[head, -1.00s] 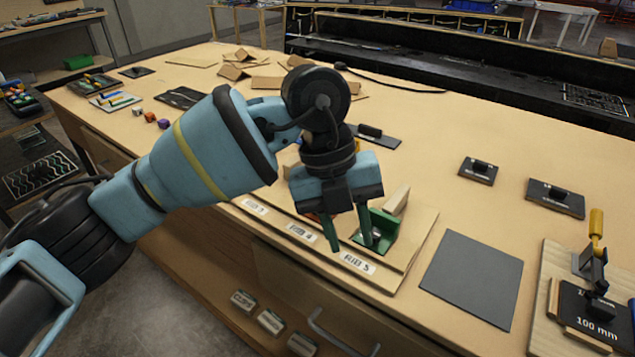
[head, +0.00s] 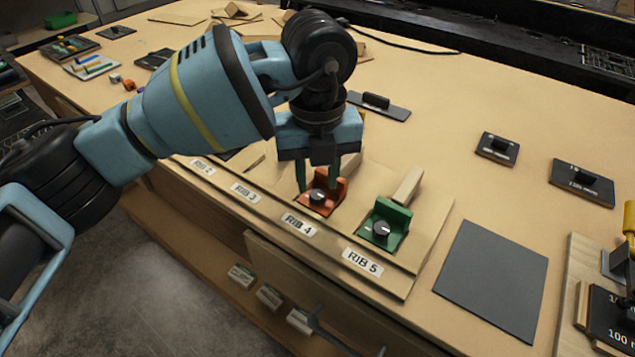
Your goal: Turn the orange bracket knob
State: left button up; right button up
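The orange bracket (head: 327,202) sits on the board behind the RIB 4 label, with a dark round knob (head: 318,196) bearing a white mark on it. My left gripper (head: 317,186) points down over the orange bracket, its two green fingers spread apart, one on each side of the knob. Whether the fingers touch the knob I cannot tell. The green bracket (head: 388,218) with its own dark knob (head: 381,229) stands to the right, behind the RIB 5 label. My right gripper is not in view.
The wooden board (head: 420,245) carries labels RIB 2 to RIB 5 along its front edge. A flat grey mat (head: 492,280) lies to the right. Dark handled blocks (head: 498,148) lie farther right and behind. A clamp fixture stands at the right edge.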

aim_at(318, 197)
pick_arm(q)
jog(key=shift+f, duration=1.2)
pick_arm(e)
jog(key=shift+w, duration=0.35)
pick_arm(q)
jog(key=shift+c, duration=0.5)
grip_shut()
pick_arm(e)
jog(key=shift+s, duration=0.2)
